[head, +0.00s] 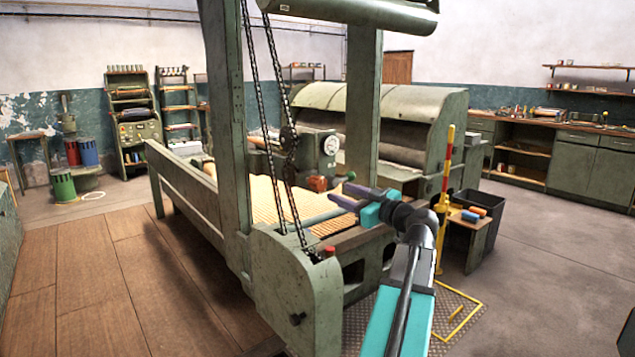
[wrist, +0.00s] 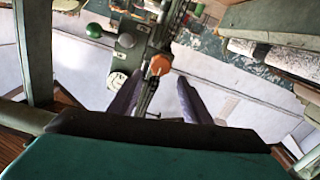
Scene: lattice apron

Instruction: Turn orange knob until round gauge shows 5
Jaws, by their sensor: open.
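The orange knob (head: 317,183) sits low on the front of a green machine head in the head view. It also shows in the wrist view (wrist: 160,65), just beyond and between my fingertips. The round gauge (head: 331,144) has a white face above and right of the knob; in the wrist view the gauge (wrist: 117,79) is at the left, partly behind a finger. Its reading is too small to tell. My gripper (head: 340,193) has purple fingers that are open and empty, pointing toward the knob from the right. In the wrist view my gripper (wrist: 158,80) does not visibly touch the knob.
Hanging chains (head: 280,130) and a thick green post (head: 222,110) stand left of the knob. A green ball handle (head: 351,175) is close by on the right. A red button (head: 330,250) tops the near housing. A yellow post (head: 445,200) stands right of my arm.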

